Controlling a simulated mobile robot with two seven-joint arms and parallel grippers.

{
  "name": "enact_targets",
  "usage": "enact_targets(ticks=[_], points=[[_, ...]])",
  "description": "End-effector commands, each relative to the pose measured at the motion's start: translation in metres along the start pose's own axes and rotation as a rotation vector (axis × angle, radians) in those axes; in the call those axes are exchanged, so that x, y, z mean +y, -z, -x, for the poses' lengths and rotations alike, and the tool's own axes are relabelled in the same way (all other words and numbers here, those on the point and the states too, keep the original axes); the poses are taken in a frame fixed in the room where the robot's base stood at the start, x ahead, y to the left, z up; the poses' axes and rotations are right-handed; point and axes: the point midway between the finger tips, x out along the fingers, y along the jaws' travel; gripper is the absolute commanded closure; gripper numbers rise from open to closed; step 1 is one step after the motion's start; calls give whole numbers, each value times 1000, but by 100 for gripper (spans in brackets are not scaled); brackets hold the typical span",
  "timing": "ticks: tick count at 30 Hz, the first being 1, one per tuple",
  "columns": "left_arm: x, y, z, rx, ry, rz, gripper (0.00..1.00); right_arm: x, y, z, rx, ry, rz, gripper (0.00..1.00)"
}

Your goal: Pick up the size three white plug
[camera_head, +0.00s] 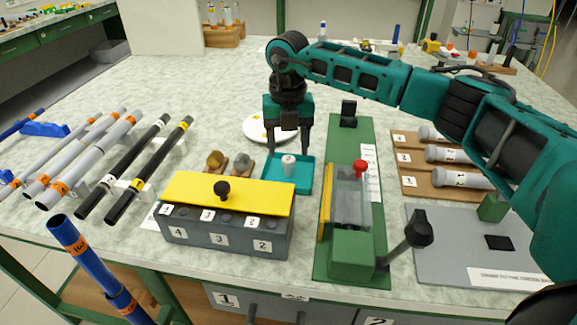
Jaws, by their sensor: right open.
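A small white plug (288,164) stands upright in a shallow teal tray (301,186) near the middle of the table. Its size mark is too small to read. My right gripper (288,152) points down just above it, open, with one finger at each side and nothing held. On the right, a wooden board (411,190) marked 4, 3 and 2 holds white cylindrical pieces, one of them (446,154) in the row marked 3. My right arm partly hides these pieces. My left gripper is not in view.
A grey box with a yellow lid (245,197) stands in front of the tray. A green fixture (350,250) with a lever stands to the right. Two small knobbed pieces (215,160) sit left of the tray. Rods lie at the left. The table behind is mostly clear.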

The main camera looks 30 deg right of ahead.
Motion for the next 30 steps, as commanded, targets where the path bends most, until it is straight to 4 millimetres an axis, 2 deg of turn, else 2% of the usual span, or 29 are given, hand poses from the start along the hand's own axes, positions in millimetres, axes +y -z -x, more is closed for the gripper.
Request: enact_targets(ticks=[1, 4, 12, 30], points=[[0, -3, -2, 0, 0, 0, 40, -2, 2, -12, 3, 3, 0, 39], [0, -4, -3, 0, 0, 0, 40, -1, 1, -24, 2, 2, 0, 39], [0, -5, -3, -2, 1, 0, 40, -1, 1, -26, 1, 0, 0, 41], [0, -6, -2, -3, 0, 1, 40, -1, 1, -26, 1, 0, 0, 98]])
